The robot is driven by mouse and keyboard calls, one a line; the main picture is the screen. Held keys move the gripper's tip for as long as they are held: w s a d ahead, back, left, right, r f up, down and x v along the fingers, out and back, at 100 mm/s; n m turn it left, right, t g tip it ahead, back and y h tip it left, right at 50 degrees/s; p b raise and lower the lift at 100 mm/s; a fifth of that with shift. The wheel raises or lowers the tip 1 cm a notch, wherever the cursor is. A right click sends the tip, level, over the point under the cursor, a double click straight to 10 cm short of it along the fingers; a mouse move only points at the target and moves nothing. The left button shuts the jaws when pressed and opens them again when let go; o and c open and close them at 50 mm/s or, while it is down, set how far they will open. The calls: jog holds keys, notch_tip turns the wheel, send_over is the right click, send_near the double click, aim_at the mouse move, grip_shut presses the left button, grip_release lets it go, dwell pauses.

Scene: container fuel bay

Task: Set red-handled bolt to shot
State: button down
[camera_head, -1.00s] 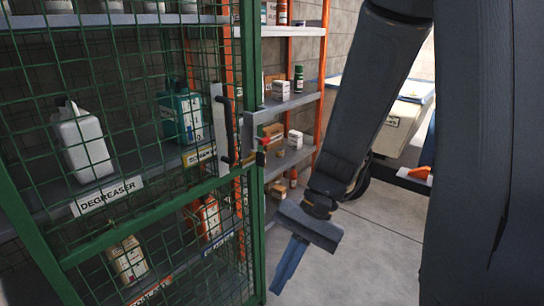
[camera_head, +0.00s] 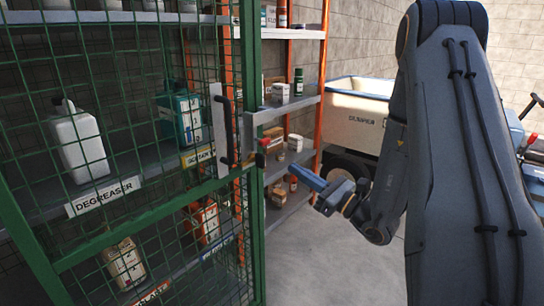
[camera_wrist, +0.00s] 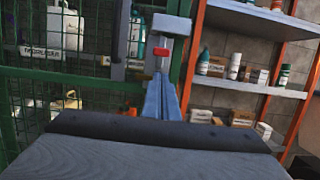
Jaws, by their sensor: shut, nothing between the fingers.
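The red-handled bolt (camera_head: 264,142) sits at the edge of the green mesh cage door, beside a pale metal plate with a dark pull handle (camera_head: 228,130). In the wrist view its red handle (camera_wrist: 161,52) shows just beyond my fingertips. My gripper (camera_head: 296,169) is shut and empty, to the right of the bolt and a little below it in the head view, pointing left towards the door edge. In the wrist view the closed blue fingers (camera_wrist: 161,92) point up at the bolt. I cannot tell whether they touch it; in the head view a gap shows.
The green mesh door (camera_head: 256,215) covers shelves with a white jug (camera_head: 78,145) and a teal container (camera_head: 183,117). An orange-framed open shelf (camera_head: 290,105) stands behind the bolt. A pale wheeled bin (camera_head: 355,115) is at the back right. Some floor is clear below my gripper.

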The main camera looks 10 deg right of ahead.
jog(key=p+x, duration=0.1)
jog(key=x, duration=0.9)
jog(key=shift+p, duration=0.35)
jog(key=shift+s+a, duration=0.1)
jog(key=shift+r+p, duration=0.95)
jog(key=shift+r, duration=1.15)
